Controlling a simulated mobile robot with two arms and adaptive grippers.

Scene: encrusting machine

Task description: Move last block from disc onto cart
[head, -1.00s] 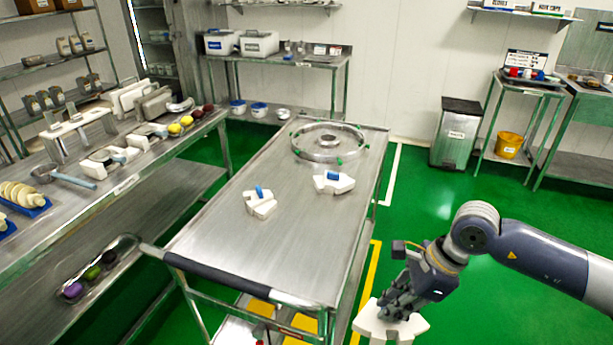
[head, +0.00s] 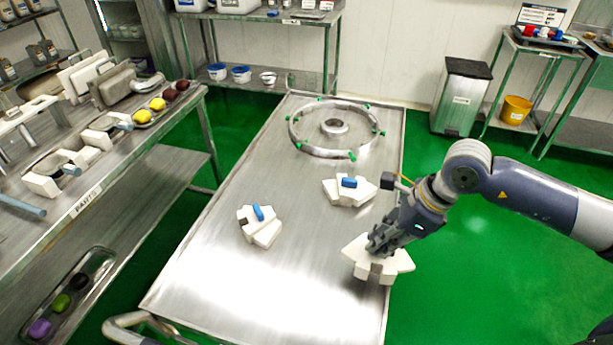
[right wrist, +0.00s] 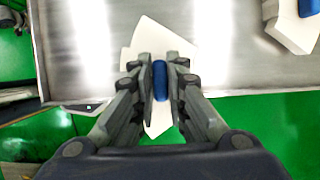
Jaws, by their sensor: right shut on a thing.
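My right gripper (head: 382,243) is shut on a white block (head: 378,268) by its blue handle, which shows between the fingers in the right wrist view (right wrist: 160,80). The held block is over the right edge of the steel cart (head: 300,285); I cannot tell whether it touches the top. Two other white blocks with blue handles rest on the cart: one left of centre (head: 268,235) and one farther back (head: 338,194). A steel ring disc (head: 318,153) with green knobs lies at the cart's far end, with no block on it. My left gripper is not in view.
A steel parts bench (head: 128,165) with white pieces and tools stands along the left. A bin (head: 462,95) and a yellow bucket (head: 515,110) stand at the back right. The cart's front half is bare, left of the held block.

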